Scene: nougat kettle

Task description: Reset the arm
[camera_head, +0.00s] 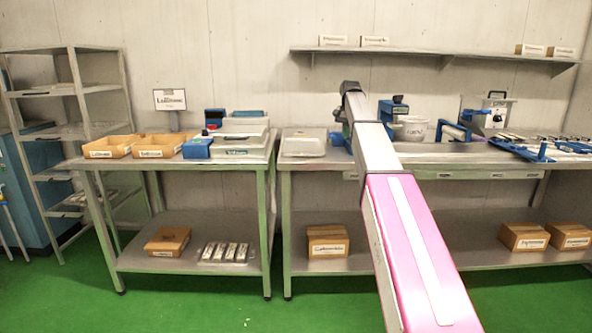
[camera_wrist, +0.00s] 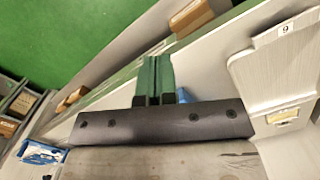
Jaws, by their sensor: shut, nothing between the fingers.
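My arm reaches forward from the lower right of the head view, its pink and grey links extended over the front of the right-hand workbench (camera_head: 300,167). Its end bends down near the bench, and my fingers are hidden behind the links there. In the wrist view my gripper (camera_wrist: 155,82) shows two dark green fingers side by side, shut and empty. The fingers touch nothing that I can make out. A pale metal piece with a label marked 9 (camera_wrist: 285,75) lies to the right of the fingers.
A flat metal box (camera_head: 303,142) sits left of my arm's end. A white kettle-like vessel (camera_head: 410,129) and blue equipment (camera_head: 455,133) stand right of it. The left table (camera_head: 90,164) holds brown bins (camera_head: 110,146). A wall shelf (camera_head: 430,52) hangs above. The green floor (camera_head: 210,310) in front is clear.

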